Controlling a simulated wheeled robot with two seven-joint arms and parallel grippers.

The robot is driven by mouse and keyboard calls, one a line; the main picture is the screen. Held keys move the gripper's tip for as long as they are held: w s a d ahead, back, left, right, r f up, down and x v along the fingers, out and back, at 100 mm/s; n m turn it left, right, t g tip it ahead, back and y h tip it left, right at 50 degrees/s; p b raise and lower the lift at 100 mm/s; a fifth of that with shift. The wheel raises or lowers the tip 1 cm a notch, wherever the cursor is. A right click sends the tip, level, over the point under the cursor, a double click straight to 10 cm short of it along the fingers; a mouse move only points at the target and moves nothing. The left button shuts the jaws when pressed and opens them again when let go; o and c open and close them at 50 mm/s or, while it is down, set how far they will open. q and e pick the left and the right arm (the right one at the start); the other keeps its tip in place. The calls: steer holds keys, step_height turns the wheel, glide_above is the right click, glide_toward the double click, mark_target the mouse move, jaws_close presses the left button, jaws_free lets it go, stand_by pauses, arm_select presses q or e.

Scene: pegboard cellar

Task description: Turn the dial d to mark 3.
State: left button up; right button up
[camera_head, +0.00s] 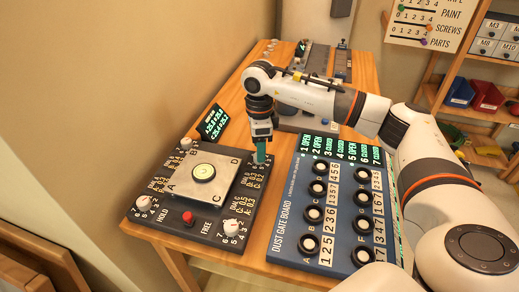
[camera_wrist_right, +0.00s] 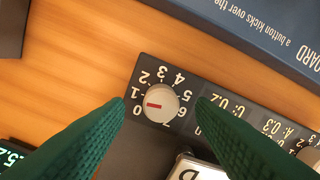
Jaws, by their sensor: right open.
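Dial d is a round white knob (camera_wrist_right: 165,96) with a red pointer line, ringed by marks 0 to 7. It sits at the plate's corner lettered D, and its pointer faces the side of marks 0 and 1, seemingly nearer 0. My right gripper (camera_head: 261,152) points down over that corner of the dark dial board (camera_head: 208,238), and hides the dial in the head view. In the wrist view its two green fingers (camera_wrist_right: 160,103) are open, one on each side of the knob with gaps. I cannot tell whether the tips reach knob height. My left gripper is not in view.
The board also carries a raised plate with a round level (camera_head: 204,173), other white dials (camera_head: 231,227) and a red button (camera_head: 188,218). A green-lit display (camera_head: 212,122) stands behind it. The blue dust gate board (camera_head: 285,246) lies close on the right.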

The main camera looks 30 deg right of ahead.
steer(key=shift+f, duration=1.1)
steer(key=c, duration=1)
steer(key=shift+o, duration=0.2)
